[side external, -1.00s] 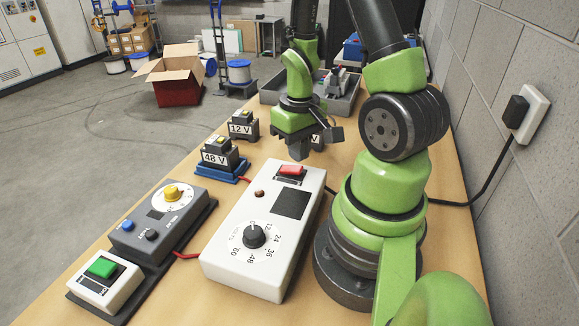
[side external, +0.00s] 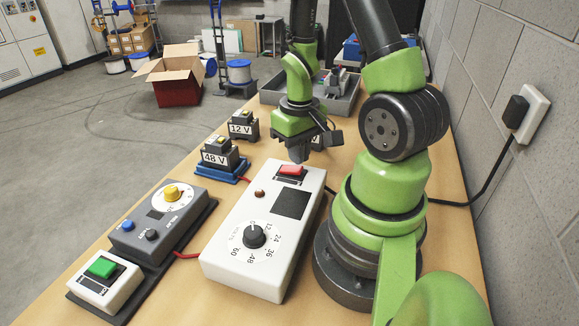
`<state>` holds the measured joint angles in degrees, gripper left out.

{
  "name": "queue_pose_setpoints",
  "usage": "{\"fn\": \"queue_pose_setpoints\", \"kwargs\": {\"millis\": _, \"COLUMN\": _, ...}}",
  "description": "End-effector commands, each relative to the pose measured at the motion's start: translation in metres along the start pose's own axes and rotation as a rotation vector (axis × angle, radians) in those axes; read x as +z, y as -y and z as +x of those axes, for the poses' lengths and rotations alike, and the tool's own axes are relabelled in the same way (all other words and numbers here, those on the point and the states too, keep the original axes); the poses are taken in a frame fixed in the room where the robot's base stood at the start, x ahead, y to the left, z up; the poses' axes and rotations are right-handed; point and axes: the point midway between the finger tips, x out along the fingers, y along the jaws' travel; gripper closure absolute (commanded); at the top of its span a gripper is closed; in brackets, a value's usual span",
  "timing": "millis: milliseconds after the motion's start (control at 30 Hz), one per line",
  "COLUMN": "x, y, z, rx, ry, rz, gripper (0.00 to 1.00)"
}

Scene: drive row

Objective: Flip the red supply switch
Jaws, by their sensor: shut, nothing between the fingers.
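The red supply switch (side external: 291,170) is a rocker at the far end of the white supply box (side external: 225,264). The box also carries a black dial (side external: 254,236), a small brown lamp (side external: 260,193) that looks unlit, and a dark panel (side external: 292,204). My gripper (side external: 299,158) points down just above and beyond the red switch, its fingers shut and empty. The fingertips are close to the switch; I cannot tell whether they touch it.
The 48 V block (side external: 221,154) on a blue base and the 12 V block (side external: 243,126) stand left of my gripper. Another block is partly hidden behind it. A grey control unit (side external: 158,220) and a green-button box (side external: 104,281) lie left. A grey tray (side external: 343,105) stands behind.

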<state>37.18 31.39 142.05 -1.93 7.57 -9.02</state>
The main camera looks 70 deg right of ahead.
Motion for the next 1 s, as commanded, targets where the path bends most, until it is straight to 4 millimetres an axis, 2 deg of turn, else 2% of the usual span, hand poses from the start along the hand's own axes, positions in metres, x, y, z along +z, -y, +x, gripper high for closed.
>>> {"fn": "queue_pose_setpoints", "kwargs": {"millis": 1000, "x": 0.0, "y": 0.0, "z": 0.016, "rx": 0.0, "ry": 0.001, "rz": 0.0, "gripper": 1.0}}
